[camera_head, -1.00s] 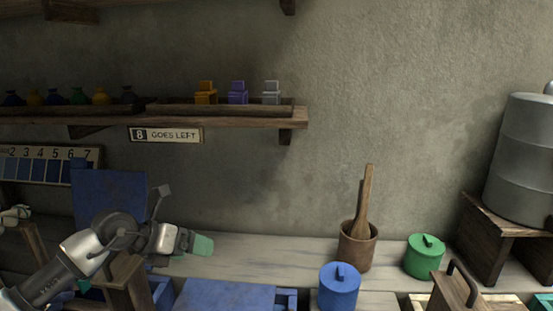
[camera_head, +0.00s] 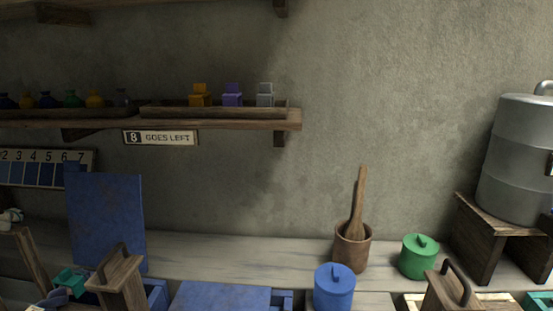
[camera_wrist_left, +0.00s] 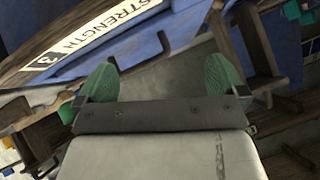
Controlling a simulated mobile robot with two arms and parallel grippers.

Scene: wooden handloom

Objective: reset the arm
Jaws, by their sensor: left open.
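My left gripper (camera_head: 68,285) is low at the left edge of the bench in the head view, its green fingertips beside a wooden block with a handle (camera_head: 118,273). In the left wrist view the gripper (camera_wrist_left: 158,77) is open, with two green pads wide apart and nothing between them. A wooden board with a label reading STRENGTH 3 (camera_wrist_left: 90,42) lies beyond the left pad. My right gripper is not in view.
A blue upright panel (camera_head: 105,220) stands behind the handled block. A blue lidded pot (camera_head: 334,288), a green lidded pot (camera_head: 418,257) and a wooden mortar (camera_head: 352,250) stand on the bench (camera_head: 230,256). A metal drum (camera_head: 515,160) is at the right.

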